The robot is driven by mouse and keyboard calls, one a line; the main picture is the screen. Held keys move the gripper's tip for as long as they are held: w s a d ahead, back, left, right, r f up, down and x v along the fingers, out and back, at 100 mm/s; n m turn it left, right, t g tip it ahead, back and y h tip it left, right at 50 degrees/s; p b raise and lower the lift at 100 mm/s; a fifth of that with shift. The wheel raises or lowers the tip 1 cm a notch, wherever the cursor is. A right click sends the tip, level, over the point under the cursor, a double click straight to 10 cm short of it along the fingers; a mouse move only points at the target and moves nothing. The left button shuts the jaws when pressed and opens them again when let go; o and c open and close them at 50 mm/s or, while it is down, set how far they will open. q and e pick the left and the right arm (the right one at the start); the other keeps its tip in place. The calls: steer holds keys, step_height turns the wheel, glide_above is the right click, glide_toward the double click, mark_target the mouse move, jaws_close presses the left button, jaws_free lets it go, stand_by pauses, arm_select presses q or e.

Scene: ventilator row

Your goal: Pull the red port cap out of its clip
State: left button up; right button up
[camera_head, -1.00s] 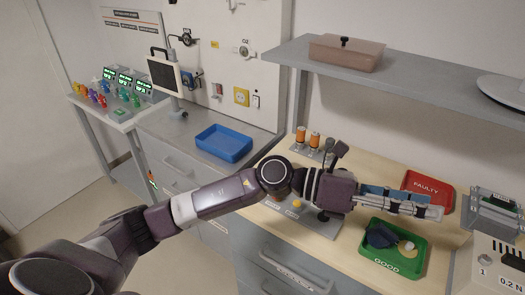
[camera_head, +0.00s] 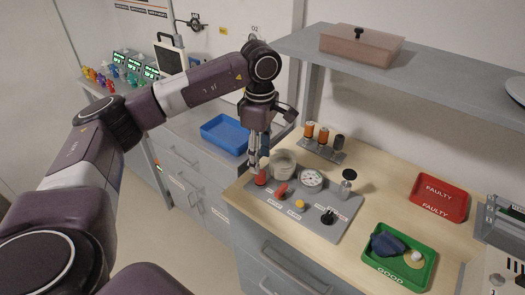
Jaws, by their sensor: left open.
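A grey plate (camera_head: 268,222) with labels lies on the wooden bench. A red upright piece (camera_head: 261,178) stands at its left end and looks like the port cap. Another red piece (camera_head: 282,190) sits just to its right on the plate. I cannot tell from here which of the two is in a clip. My left gripper (camera_head: 256,166) points down over the plate's left end. It is open, with its fingertips close to the top of the left red piece. I cannot tell whether they touch. My right gripper is not in view.
The plate also holds a white gauge (camera_head: 311,179), a yellow knob (camera_head: 299,203) and a black knob (camera_head: 328,217). A pale round cup (camera_head: 283,164) stands close right of my gripper. Green (camera_head: 423,271) and red (camera_head: 440,198) trays are right; a blue tray (camera_head: 224,134) is left.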

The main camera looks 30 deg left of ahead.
mark_target(261, 173)
arm_select(q)
step_height(261, 173, down, 7)
steer(key=shift+r+p, duration=0.2)
steer(key=shift+p, duration=0.45)
steer(key=shift+c, duration=0.7)
jaws_close()
steer(key=shift+r, duration=0.15)
steer(key=shift+r+p, duration=0.85)
steer(key=shift+r, duration=0.65)
